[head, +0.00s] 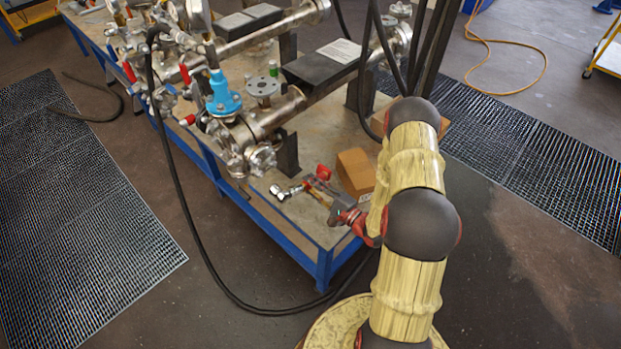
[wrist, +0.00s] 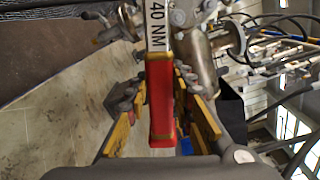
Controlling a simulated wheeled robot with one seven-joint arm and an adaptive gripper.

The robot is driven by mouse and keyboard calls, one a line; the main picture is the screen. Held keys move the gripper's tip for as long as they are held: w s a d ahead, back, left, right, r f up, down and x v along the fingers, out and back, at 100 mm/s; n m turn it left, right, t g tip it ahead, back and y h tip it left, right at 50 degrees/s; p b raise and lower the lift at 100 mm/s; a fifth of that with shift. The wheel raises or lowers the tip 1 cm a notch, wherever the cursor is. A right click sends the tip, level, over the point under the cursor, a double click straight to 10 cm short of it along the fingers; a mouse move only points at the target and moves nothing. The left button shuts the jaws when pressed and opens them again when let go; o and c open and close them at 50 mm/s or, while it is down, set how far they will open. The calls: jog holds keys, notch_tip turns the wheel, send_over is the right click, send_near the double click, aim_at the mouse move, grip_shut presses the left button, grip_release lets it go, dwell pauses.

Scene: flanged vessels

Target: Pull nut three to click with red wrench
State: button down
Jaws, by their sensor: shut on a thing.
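The red wrench (wrist: 160,97) shows in the wrist view as a red handle with a white shaft marked "40 NM" running away towards the metal fittings. My gripper (wrist: 163,82) is shut on its red handle, with a yellow-edged finger on each side. The wrench's far end is cut off at the top of that view. In the head view my gripper (head: 323,190) is low over the bench's near corner, right of the flanged vessel (head: 262,120). I cannot tell which nut is nut three, nor whether the wrench is on a nut.
A cardboard box (head: 355,172) stands on the blue-framed bench (head: 300,238) close beside my gripper. A blue valve (head: 222,95) and red-handled fittings crowd the vessel. A black hose (head: 192,235) loops down in front.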

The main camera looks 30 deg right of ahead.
jog(key=shift+a+r, duration=0.15)
jog(key=shift+r, duration=0.4)
jog(key=shift+w+d+f, duration=0.1)
jog(key=shift+w+d, duration=0.1)
jog(key=shift+w, duration=0.05)
jog(key=shift+w+a, duration=0.3)
jog(key=shift+w, duration=0.15)
jog(key=shift+b+x, duration=0.3)
jog(key=shift+x, duration=1.3)
jog(key=shift+w, duration=0.3)
jog(key=shift+x, duration=1)
